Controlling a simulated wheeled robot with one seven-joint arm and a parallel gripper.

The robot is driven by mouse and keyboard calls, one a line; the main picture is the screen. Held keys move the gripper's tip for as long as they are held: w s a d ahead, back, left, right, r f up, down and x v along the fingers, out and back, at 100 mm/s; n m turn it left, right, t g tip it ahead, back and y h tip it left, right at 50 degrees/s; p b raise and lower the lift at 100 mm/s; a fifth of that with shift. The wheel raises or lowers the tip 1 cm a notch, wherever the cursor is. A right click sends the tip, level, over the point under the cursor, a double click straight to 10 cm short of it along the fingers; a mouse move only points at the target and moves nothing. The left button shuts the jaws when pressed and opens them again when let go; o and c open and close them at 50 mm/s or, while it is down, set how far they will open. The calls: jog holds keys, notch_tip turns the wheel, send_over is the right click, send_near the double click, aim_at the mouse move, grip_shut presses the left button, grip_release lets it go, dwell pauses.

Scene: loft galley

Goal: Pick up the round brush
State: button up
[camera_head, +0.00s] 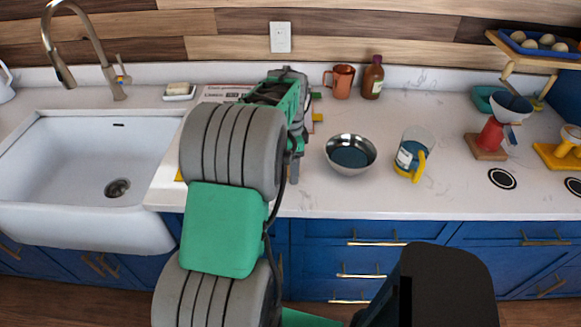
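I cannot pick out a round brush in the head view; my arm covers part of the counter where it could lie. My gripper (295,168) is at the far end of my arm, over the counter between the sink and the metal bowl. It is mostly hidden behind my arm links, so its fingers and anything between them do not show clearly. Small yellow and green bits (318,117) peek out just right of my wrist; I cannot tell what they belong to.
A white sink (75,165) with a tap is at left, with a soap dish (179,92) behind it. Right of my arm stand a metal bowl (350,155), a yellow-handled jug (411,155), a copper mug (342,82), a brown bottle (373,78) and a red-based scale (490,138).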

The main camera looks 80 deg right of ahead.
jog(key=shift+c, duration=0.3)
jog(key=c, duration=1.4)
